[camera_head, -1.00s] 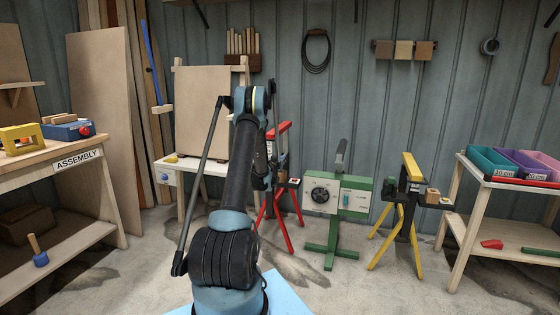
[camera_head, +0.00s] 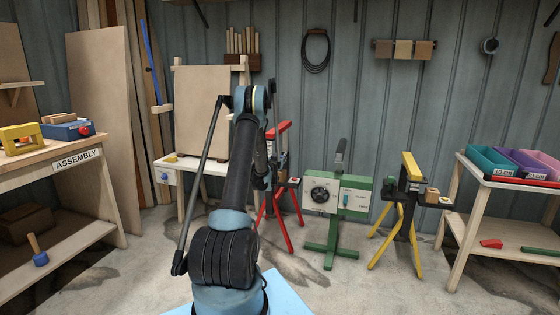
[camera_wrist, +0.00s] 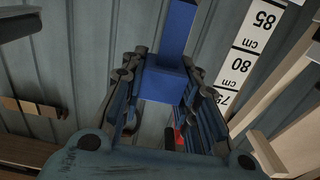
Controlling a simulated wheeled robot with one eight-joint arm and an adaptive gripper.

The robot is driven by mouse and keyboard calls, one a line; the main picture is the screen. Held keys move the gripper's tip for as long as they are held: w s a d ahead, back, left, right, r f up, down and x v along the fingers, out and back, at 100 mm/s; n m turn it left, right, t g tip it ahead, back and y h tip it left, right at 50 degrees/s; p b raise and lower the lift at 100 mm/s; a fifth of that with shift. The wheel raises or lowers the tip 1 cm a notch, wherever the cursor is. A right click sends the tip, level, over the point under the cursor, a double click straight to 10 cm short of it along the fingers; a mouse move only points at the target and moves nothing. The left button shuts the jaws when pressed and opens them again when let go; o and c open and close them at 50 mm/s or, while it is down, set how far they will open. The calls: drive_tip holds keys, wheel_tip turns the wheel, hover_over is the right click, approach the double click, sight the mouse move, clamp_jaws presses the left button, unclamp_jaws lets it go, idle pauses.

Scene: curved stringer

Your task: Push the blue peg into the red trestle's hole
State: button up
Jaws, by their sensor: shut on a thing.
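In the wrist view a blue peg (camera_wrist: 165,84), a wider block with a narrower bar running up from it, sits between the fingers of my gripper (camera_wrist: 163,75). The gripper is shut on it. The red trestle (camera_head: 287,218) stands behind my arm in the head view, with red legs and a red top bar. My arm hides part of the trestle, and the gripper and peg cannot be made out there. A small red patch (camera_wrist: 170,138) shows between the fingers. The trestle's hole is not visible, so I cannot tell how the peg lies to it.
A green stand with a dial (camera_head: 338,195) is right of the red trestle, then a yellow trestle (camera_head: 411,165). A bin table (camera_head: 470,190) is far right, the assembly bench (camera_head: 60,158) far left. A scale strip (camera_wrist: 245,55) is at the wrist view's right.

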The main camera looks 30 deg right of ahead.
drive_tip(key=shift+f, duration=3)
idle(0.4)
drive_tip(key=o, duration=1.1)
drive_tip(key=shift+o, duration=0.2)
drive_tip(key=v, duration=0.7)
drive_tip(key=shift+a, duration=0.25)
drive_tip(key=shift+s, duration=0.1)
